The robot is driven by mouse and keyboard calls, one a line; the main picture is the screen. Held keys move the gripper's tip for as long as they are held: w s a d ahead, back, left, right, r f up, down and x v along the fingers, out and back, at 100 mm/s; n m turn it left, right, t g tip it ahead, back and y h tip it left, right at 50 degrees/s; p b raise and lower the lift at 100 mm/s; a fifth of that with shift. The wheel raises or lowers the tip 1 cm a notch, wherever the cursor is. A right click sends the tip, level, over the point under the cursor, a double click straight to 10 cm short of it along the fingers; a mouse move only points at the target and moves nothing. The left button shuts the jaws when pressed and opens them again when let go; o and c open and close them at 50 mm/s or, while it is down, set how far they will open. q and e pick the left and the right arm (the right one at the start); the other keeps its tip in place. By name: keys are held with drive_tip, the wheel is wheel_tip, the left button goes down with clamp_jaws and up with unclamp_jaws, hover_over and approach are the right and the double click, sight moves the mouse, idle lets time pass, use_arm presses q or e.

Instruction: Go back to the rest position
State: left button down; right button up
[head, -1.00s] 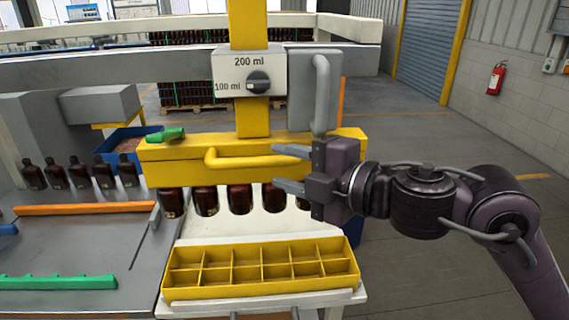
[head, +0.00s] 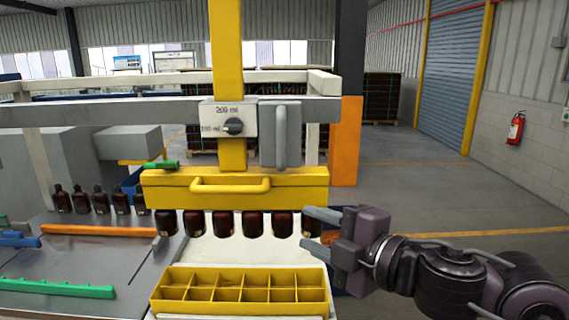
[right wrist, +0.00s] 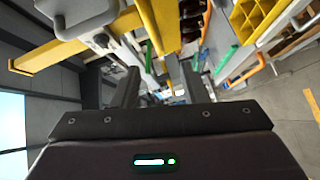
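My right gripper (head: 325,233) is open and empty, its two fingers pointing left, just right of the bottle row under the yellow head. It also shows in the right wrist view (right wrist: 158,88), with its fingers apart and nothing between them. My left gripper is not in view. The yellow machine head (head: 236,189) with its handle sits above a row of several amber bottles (head: 221,223) on a white surface.
An empty yellow divided tray (head: 155,300) stands in front of the bottles. More amber bottles (head: 100,199) stand on the grey table at left, with an orange rail (head: 98,230) and a green rail (head: 58,288). The floor at right is clear. A fire extinguisher (head: 515,128) hangs on the wall.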

drive_tip(key=d+f+m+h, duration=0.4)
drive_tip(key=f+m, duration=0.3)
drive_tip(key=f, duration=0.2)
drive_tip(key=d+f+m+h, duration=0.3)
drive_tip(key=f+m+h, duration=0.1)
drive_tip(key=f+m, duration=0.4)
drive_tip(key=s+d+f+m+g+h, duration=0.25)
drive_tip(key=s+f+m+g, duration=0.2)
drive_tip(key=s+f, duration=0.5)
drive_tip(key=s+d+f+m+g+h, duration=0.1)
drive_tip(key=s+d+f+m+g, duration=0.3)
drive_tip(key=s+f, duration=0.5)
wheel_tip(320, 180, down, 34)
drive_tip(key=s+n+g+b, duration=0.1)
drive_tip(key=n+g+b, duration=0.1)
drive_tip(key=b, duration=0.1)
use_arm(q)
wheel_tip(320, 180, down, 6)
drive_tip(key=b, duration=0.2)
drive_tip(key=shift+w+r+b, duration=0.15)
drive_tip(key=shift+b, duration=0.2)
use_arm(e)
drive_tip(key=s+d+f, duration=0.2)
drive_tip(key=s+f, duration=0.7)
drive_tip(key=f, duration=0.1)
drive_tip(key=s+d+f, duration=0.2)
drive_tip(key=s+f, duration=0.8)
drive_tip(key=shift+s+g, duration=0.25)
drive_tip(key=shift+g, duration=0.1)
